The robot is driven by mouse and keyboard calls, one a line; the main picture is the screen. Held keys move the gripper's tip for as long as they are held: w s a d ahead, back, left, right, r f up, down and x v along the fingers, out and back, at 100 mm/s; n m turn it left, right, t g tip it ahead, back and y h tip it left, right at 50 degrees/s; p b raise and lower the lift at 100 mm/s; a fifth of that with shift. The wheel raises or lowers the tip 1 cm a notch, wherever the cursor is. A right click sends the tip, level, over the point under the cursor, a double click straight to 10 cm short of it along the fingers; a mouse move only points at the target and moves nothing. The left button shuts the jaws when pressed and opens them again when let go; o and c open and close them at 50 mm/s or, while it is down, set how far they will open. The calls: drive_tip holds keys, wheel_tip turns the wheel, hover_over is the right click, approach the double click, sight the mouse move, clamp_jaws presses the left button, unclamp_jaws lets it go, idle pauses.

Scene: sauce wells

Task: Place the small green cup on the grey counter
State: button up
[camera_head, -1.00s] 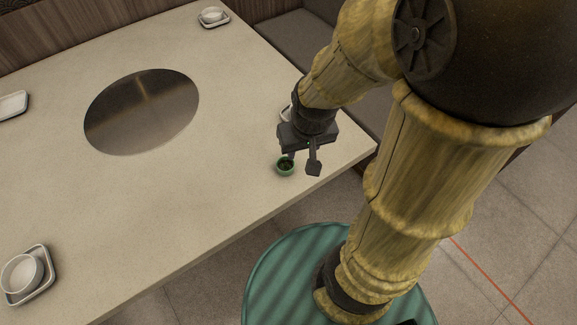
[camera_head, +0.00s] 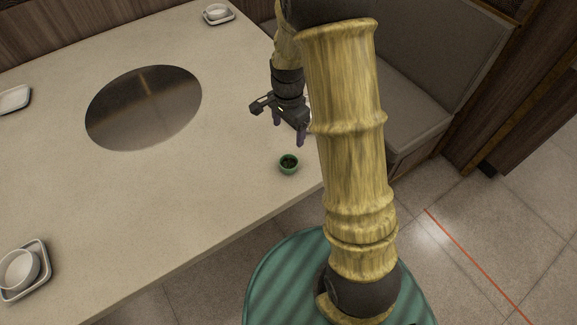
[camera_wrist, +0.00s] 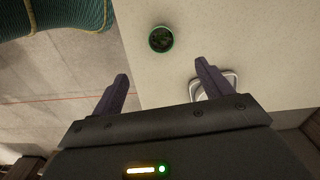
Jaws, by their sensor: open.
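The small green cup (camera_head: 289,164) stands upright on the pale grey-beige counter top (camera_head: 215,165), near its front right edge. It holds something dark. It also shows in the wrist view (camera_wrist: 161,39), beyond my fingertips. My gripper (camera_head: 289,131) is open and empty, above the counter and farther back than the cup. In the wrist view my two fingers (camera_wrist: 162,72) are wide apart, with nothing between them, and the cup is clear of both.
A white dish (camera_wrist: 229,80) lies partly behind one finger in the wrist view. A white bowl on a tray (camera_head: 20,270) stands at front left, another (camera_head: 217,13) at the back. A dark round plate (camera_head: 145,108) is set in the counter. A bench (camera_head: 410,100) stands right.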

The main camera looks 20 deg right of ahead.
hover_over(289, 167)
wheel_tip(289, 167, down, 12)
drive_tip(key=shift+s+a+f+p, duration=0.1)
drive_tip(key=shift+s+a+p, duration=0.05)
drive_tip(key=shift+p, duration=0.3)
idle(0.4)
drive_tip(key=shift+w+f+p, duration=0.15)
drive_tip(key=shift+f+p, duration=0.15)
drive_tip(key=shift+f, duration=1)
drive_tip(key=shift+w+f+p, duration=0.1)
drive_tip(key=shift+f+p, duration=0.2)
drive_tip(key=shift+f, duration=0.95)
drive_tip(key=shift+c, duration=0.2)
drive_tip(key=c, duration=1.1)
drive_tip(key=shift+o, duration=0.2)
